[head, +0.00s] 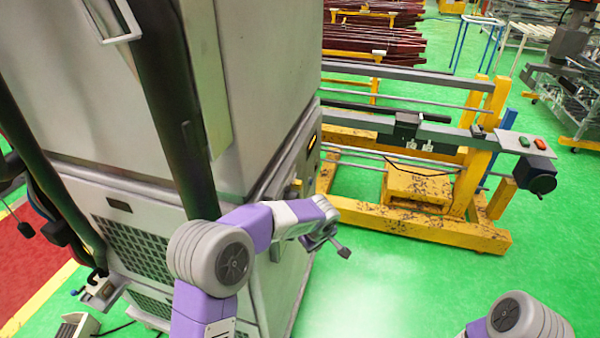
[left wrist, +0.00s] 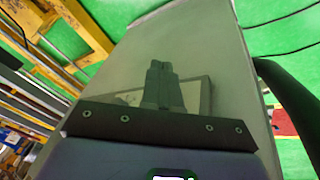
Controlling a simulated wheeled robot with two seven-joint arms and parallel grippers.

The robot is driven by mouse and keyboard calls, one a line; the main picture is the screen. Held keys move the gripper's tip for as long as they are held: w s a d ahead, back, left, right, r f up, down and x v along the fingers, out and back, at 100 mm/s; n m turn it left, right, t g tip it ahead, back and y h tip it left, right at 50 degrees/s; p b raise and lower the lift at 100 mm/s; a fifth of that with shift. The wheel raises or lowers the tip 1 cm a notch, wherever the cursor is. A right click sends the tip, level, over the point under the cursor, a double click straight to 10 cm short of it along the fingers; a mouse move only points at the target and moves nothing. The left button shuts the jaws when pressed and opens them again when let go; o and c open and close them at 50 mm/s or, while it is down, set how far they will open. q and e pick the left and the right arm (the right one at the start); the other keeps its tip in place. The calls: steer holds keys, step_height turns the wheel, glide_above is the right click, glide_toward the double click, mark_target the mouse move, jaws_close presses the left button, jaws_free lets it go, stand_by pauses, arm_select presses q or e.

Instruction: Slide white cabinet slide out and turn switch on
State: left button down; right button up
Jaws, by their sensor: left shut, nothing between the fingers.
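The tall white-grey cabinet (head: 85,75) fills the left of the head view, with a vented lower part. Its right side face is seen edge-on, with a small orange-lit spot (head: 312,142); I cannot make out a switch there. My left gripper (head: 341,248) is at the right side of the cabinet's lower part, fingers pointing right and down. In the left wrist view the gripper (left wrist: 160,68) is shut and empty, in front of a pale cabinet surface (left wrist: 200,45). A framed rectangular panel (left wrist: 198,92) shows partly behind the fingers. My right gripper is out of view.
A yellow frame stand (head: 420,228) with a grey rail and a box with red and green buttons (head: 525,142) stands right of the cabinet. Dark red bars (head: 375,45) lie behind. Green floor (head: 400,285) is clear in front of the stand.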

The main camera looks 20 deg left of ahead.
arm_select(q)
steer(key=w+a+r+n+y+p, duration=0.1)
steer(key=r+n, duration=0.1)
steer(key=r, duration=0.5)
steer(key=w+a+r+n+t+y+p, duration=0.1)
steer(key=r+n, duration=0.1)
steer(key=r, duration=0.5)
steer(key=w+a+r+n+t+y+p, duration=0.1)
steer(key=r+n, duration=0.1)
steer(key=r, duration=0.6)
steer(key=shift+a, duration=0.25)
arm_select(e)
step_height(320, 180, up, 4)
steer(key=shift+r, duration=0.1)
arm_select(q)
steer(key=shift+w, duration=0.15)
steer(key=p, duration=0.1)
glide_toward(296, 189)
steer(key=x, duration=0.4)
steer(key=shift+w+f, duration=0.1)
steer(key=shift+f, duration=0.25)
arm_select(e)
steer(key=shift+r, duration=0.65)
arm_select(q)
steer(key=shift+a, duration=0.1)
